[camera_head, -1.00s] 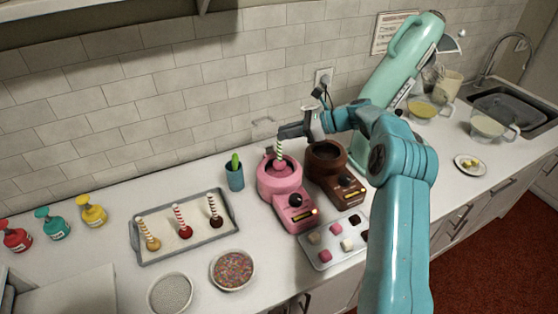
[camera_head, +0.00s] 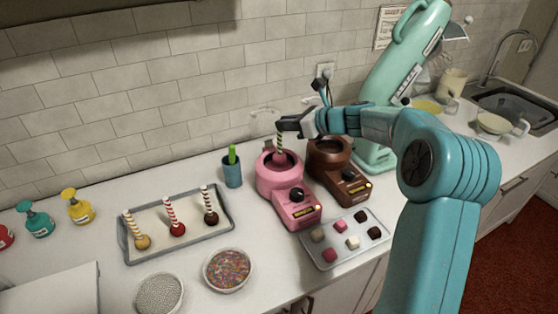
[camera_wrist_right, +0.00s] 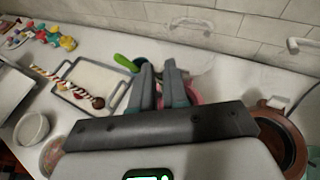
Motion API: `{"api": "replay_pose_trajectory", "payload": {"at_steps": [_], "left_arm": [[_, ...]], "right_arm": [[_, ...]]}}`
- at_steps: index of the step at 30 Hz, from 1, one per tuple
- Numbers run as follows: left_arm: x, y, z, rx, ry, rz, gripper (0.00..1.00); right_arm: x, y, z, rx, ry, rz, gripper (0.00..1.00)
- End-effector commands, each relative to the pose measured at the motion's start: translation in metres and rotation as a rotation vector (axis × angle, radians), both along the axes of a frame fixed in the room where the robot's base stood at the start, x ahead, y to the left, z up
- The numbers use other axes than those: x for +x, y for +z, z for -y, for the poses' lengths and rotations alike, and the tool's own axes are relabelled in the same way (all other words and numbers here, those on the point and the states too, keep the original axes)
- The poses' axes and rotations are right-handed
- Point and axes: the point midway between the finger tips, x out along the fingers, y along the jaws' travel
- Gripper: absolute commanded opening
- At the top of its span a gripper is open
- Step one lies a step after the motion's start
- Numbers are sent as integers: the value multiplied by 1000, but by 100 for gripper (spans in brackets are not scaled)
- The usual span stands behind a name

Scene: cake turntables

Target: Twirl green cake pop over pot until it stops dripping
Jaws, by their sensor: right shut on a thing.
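My right gripper (camera_head: 284,123) is shut on the top of a green-and-white striped stick, the green cake pop (camera_head: 279,144). The stick points down, nearly upright, over the pink pot (camera_head: 278,186). Its pink-coated ball sits at the pot's opening; I cannot tell whether it touches the melt inside, and drips are too small to see. In the right wrist view the fingers (camera_wrist_right: 159,75) hide the pop and most of the pink pot (camera_wrist_right: 195,93). My left gripper is not in view.
A brown pot (camera_head: 327,166) stands close right of the pink one. A candy tray (camera_head: 314,252) lies in front. At left are a tray (camera_head: 130,250) with three coated pops, a sprinkle bowl (camera_head: 228,270) and a blue cup (camera_head: 232,174). A mint mixer (camera_head: 398,68) stands behind right.

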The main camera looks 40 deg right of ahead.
Motion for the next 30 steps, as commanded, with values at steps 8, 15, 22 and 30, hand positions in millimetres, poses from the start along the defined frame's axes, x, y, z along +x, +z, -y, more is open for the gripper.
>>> {"api": "replay_pose_trajectory", "payload": {"at_steps": [8,15,22,30], "left_arm": [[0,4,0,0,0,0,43],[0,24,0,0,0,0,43],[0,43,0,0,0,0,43],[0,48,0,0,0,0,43]], "right_arm": [[0,4,0,0,2,0,0],[0,25,0,0,2,0,0],[0,45,0,-1,4,0,0],[0,51,0,-1,4,0,0]]}}
